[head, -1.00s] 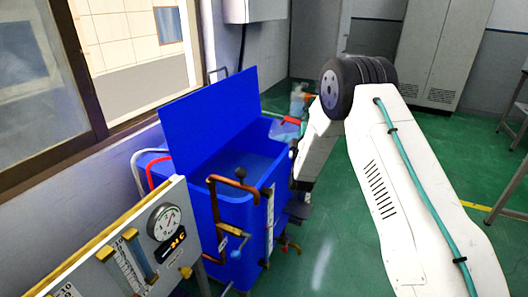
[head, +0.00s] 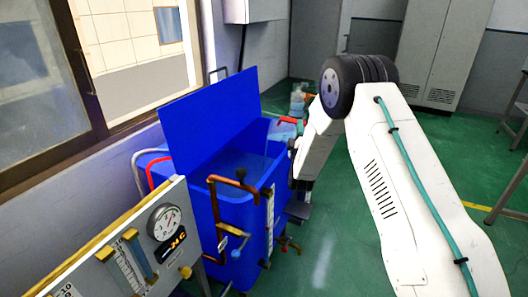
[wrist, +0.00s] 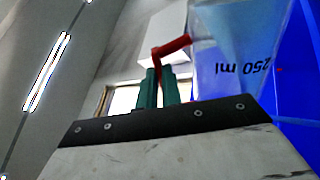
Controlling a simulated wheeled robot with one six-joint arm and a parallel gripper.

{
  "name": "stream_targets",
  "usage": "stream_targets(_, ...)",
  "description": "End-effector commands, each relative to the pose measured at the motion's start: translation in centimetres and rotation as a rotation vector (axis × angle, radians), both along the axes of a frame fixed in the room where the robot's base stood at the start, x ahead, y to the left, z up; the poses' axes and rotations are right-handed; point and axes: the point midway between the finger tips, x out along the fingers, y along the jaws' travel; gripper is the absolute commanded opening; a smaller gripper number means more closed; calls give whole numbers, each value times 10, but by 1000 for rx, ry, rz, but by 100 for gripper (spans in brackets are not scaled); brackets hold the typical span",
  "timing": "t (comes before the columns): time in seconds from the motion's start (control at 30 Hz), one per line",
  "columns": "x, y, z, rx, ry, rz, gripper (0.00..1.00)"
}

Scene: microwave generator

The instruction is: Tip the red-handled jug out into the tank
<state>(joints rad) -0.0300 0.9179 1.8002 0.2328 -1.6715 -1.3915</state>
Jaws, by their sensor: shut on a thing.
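The blue tank (head: 228,200) stands left of my arm in the head view, its lid (head: 210,108) raised. The clear jug (head: 287,130) shows small at the tank's far right rim, with its red handle (head: 291,121). In the wrist view my gripper (wrist: 160,88) has green fingers shut on the red handle (wrist: 171,46). The clear jug (wrist: 240,50) is at upper right there, its "250 ml" mark upside down in the picture. The blue of the tank (wrist: 298,80) lies behind it. I cannot tell how much liquid the jug holds. My fingers are hard to see in the head view.
Copper pipes (head: 214,215) and valves run along the tank's front. A gauge panel (head: 140,250) stands at lower left, under a window (head: 45,80). Green floor (head: 340,240) is open on the right.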

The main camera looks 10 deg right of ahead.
Motion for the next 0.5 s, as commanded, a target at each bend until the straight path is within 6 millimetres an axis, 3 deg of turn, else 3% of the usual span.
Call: stream_targets(0.5, 1, 5, 5, -33, 2, 0, 0)
